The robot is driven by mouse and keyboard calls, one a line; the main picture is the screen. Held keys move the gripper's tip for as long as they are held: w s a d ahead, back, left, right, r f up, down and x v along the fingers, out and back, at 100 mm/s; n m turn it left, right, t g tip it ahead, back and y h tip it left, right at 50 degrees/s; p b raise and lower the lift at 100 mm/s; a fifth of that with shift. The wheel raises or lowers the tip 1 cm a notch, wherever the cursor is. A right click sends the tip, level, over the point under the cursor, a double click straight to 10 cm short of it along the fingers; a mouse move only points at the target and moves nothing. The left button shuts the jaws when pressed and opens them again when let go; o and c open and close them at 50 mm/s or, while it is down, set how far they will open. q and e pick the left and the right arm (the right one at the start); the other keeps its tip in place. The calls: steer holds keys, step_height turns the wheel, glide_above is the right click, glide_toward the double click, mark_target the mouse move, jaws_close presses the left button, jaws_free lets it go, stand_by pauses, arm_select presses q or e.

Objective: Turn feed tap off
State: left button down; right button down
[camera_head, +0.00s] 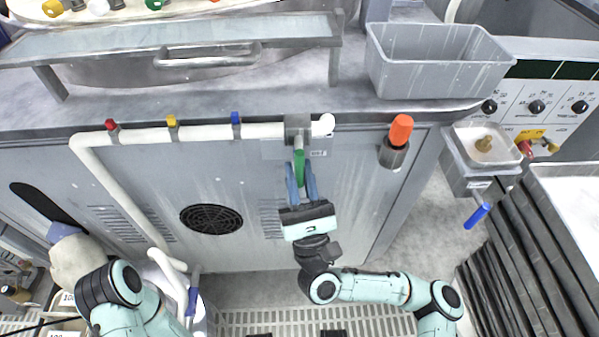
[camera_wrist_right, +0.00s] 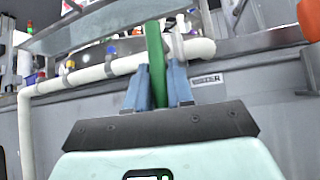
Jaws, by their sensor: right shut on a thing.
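The feed tap is a grey valve block (camera_head: 297,128) at the right end of the white pipe (camera_head: 215,133), with a green lever (camera_head: 299,163) hanging down from it. My right gripper (camera_head: 301,180) has its blue fingers on both sides of the green lever, shut on it. In the right wrist view the lever (camera_wrist_right: 156,65) stands between the two blue fingers of the gripper (camera_wrist_right: 158,90). My left arm shows at the lower left of the head view, but its fingertips cannot be made out.
Red (camera_head: 112,128), yellow (camera_head: 172,125) and blue (camera_head: 236,122) small taps sit along the pipe. An orange-topped knob (camera_head: 400,130) is on the cabinet to the right. A grey bin (camera_head: 437,82) stands on the bench above. A blue-handled lever (camera_head: 477,215) sticks out at the right.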

steer(key=shift+r, duration=0.1)
steer(key=c, duration=1.1)
jaws_free()
steer(key=shift+s+f, duration=0.2)
steer(key=shift+f, duration=0.1)
arm_select(q)
steer(key=shift+s+a+f+g+b, duration=0.1)
steer(key=shift+s+f+g+b, duration=0.25)
steer(key=shift+s, duration=0.3)
arm_select(e)
steer(key=v, duration=1.2)
steer(key=shift+s+f, duration=0.15)
steer(key=shift+s, duration=0.15)
steer(key=shift+d, duration=0.15)
